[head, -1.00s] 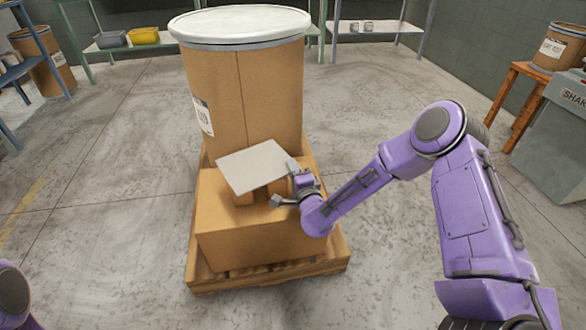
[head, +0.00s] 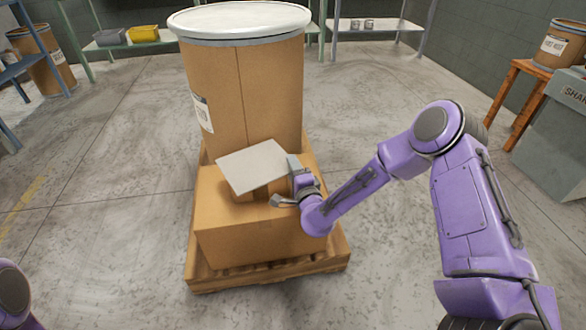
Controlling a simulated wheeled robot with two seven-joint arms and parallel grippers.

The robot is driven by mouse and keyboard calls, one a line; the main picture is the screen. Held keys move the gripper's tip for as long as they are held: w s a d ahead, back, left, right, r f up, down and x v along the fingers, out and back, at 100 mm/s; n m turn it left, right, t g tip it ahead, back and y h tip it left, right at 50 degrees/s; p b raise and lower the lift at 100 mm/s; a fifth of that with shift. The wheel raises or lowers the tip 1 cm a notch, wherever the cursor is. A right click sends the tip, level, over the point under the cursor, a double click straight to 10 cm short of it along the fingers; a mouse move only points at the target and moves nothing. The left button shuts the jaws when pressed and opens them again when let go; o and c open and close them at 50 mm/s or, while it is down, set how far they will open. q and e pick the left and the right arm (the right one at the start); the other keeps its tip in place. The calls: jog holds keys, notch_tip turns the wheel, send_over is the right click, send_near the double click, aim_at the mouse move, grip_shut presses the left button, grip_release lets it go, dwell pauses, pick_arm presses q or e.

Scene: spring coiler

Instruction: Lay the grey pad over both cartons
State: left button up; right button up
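The grey pad (head: 252,166) is a thin, light grey square. It lies about level above the large brown box, just in front of the tall drum. Under its front edge, parts of small brown cartons (head: 243,197) show on the box top; the pad hides most of them, and I cannot tell how fully it rests on each. My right gripper (head: 284,184) is at the pad's right corner, its fingers spread apart, one beside the corner and one lower down to the front. My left gripper is out of view; only a purple piece of my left arm shows at the lower left.
The large brown box (head: 255,235) and the tall drum (head: 245,95) with a white lid stand on a wooden pallet (head: 265,277). The drum is close behind the pad. Open concrete floor lies around. A grey cabinet (head: 550,140) and an orange stool (head: 520,100) stand at right.

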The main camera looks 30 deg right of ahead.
jog(key=shift+s, duration=0.15)
jog(key=s+a+p, duration=0.1)
jog(key=s+p, duration=0.1)
jog(key=s, duration=0.8)
jog(key=shift+a, duration=0.2)
